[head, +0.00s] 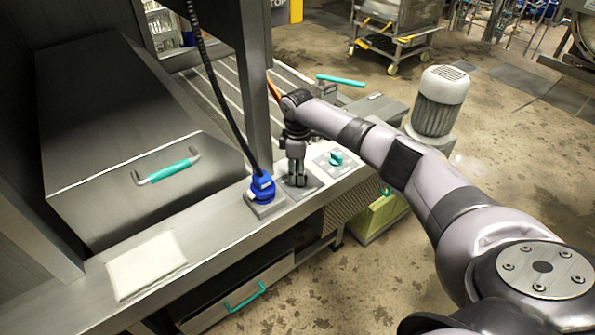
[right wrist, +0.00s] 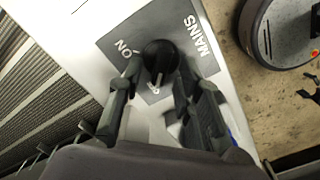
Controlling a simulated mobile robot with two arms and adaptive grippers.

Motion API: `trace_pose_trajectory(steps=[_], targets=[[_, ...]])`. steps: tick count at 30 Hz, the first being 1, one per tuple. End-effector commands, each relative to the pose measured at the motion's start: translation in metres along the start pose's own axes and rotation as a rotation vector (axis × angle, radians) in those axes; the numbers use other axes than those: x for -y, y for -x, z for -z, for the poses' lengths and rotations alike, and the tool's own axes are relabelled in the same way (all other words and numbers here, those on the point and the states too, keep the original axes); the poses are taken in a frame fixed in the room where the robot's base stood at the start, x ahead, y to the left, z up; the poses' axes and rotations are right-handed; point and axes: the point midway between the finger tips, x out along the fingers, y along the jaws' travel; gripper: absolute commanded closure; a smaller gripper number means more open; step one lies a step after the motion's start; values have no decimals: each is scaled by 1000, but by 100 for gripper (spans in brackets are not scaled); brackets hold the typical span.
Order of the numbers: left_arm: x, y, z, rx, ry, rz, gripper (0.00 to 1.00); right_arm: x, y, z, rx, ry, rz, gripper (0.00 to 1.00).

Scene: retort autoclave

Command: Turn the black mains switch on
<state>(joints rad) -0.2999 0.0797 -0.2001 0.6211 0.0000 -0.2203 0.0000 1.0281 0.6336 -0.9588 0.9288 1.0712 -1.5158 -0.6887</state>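The black mains switch (right wrist: 160,56) is a round knob on a grey plate (right wrist: 118,40) marked MAINS, ON and OFF. Its white pointer line is toward the OFF mark. My right gripper (right wrist: 156,78) is open, with one finger on each side of the knob. The right finger looks very close to the knob; I cannot tell whether it touches. In the head view my right gripper (head: 297,182) points down over the mains plate (head: 306,190) on the steel ledge and hides the knob. My left gripper is not in view.
A blue plug (head: 262,188) with a black cable stands left of the mains plate. A teal switch (head: 338,158) on its own plate is to the right. A steel post (head: 254,80) rises close behind. A white cloth or pad (head: 146,265) lies at the ledge's left.

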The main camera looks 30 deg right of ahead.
Motion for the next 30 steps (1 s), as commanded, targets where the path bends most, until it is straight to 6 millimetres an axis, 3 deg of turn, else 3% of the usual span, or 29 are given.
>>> trace_pose_trajectory(steps=[10,24,30], targets=[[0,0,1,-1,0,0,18,0,-5,0,0,0,0,68],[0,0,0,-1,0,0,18,0,-5,0,-1,0,-1,99],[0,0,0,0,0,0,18,0,-4,0,-1,0,-1,100]])
